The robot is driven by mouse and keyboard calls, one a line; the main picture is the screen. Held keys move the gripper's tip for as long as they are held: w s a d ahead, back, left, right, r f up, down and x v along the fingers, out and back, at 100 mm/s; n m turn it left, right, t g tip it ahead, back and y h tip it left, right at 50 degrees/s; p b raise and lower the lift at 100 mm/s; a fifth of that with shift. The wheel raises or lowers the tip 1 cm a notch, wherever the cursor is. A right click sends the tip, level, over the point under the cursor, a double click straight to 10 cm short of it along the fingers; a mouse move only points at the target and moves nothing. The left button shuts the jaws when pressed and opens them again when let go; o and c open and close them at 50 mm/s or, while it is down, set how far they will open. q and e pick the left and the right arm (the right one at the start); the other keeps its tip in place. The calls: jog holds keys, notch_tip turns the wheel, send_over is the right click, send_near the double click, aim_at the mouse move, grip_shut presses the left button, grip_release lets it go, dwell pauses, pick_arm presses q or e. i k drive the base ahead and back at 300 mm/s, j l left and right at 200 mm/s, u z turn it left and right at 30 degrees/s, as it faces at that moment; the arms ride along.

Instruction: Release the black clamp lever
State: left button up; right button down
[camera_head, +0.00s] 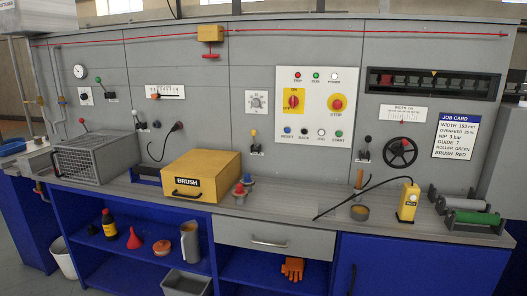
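A lever with a black knob (367,140) stands on a small plate on the grey wall panel, left of the black handwheel (400,152). No label readable here tells which one is the clamp lever. Neither of my grippers is in view, and nothing is seen touching either lever.
A yellow BRUSH box (202,177) and a grey mesh cage (97,158) stand on the counter. A yellow device (408,202) with a black cable stands at right, near grey and green rollers (472,218).

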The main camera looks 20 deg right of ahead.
aim_at(368, 139)
jog(key=i+j, duration=0.1)
jog(key=i, duration=0.5)
jog(key=i+j+z, duration=0.1)
jog(key=i, duration=0.55)
jog(key=i+j+z, duration=0.1)
jog(key=i+z, duration=0.25)
jog(key=i+j+z, duration=0.2)
jog(key=i+z, duration=0.15)
jog(key=i+j+z, duration=0.35)
